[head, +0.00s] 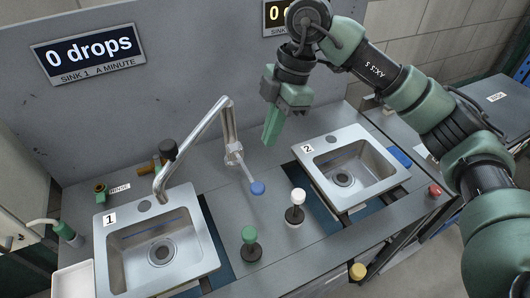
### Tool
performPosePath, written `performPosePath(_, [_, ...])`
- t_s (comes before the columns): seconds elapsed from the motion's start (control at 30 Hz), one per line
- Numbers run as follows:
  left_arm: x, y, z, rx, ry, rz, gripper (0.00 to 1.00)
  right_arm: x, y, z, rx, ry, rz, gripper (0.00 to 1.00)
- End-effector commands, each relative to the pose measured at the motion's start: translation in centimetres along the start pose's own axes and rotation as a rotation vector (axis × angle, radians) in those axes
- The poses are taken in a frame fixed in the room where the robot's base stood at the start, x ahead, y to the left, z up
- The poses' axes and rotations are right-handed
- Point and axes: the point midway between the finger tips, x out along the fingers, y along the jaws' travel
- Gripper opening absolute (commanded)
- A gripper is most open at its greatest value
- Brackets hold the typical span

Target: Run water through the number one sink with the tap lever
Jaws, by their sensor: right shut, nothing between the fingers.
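The number one sink (113,262) is a steel basin at the lower left, with a "1" label on its rim. The silver tap (229,125) stands between the two sinks. Its spout reaches left, with the end over the back of sink one. No water shows at the spout or in the basin. The tap lever (247,170) is a thin rod slanting forward and right from the tap, with a blue knob (258,188). My right gripper (271,137) is shut and empty, above and behind the knob, apart from the lever. My left gripper is not in view.
A sign (90,50) reads "0 drops" for sink 1. Sink two (318,150) is at the right. A green-knobbed post (250,240) and a white-knobbed post (297,205) stand in front of the lever. A black-knobbed fitting (168,149) is behind the spout.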

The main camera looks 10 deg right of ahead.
Motion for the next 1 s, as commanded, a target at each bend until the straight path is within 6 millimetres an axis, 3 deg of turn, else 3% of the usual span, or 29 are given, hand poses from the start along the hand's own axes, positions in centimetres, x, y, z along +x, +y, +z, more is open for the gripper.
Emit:
performPosePath(0.4, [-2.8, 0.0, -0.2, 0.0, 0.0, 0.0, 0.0, 8.1, -0.2, -0.2, -0.001, 0.002, -0.006, 0.0])
performPosePath(0.6, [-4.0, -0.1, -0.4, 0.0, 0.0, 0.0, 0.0, 11.3, -0.1, 0.5, 0.0, 0.002, -0.004, 0.0])
performPosePath(0.8, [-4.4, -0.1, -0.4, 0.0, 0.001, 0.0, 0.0, 12.8, -0.1, 1.0, -0.001, 0.002, -0.002, 0.0])
performPosePath(1.0, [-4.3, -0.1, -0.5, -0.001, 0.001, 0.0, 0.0, 13.0, 0.0, 1.1, -0.002, 0.002, 0.0, 0.0])
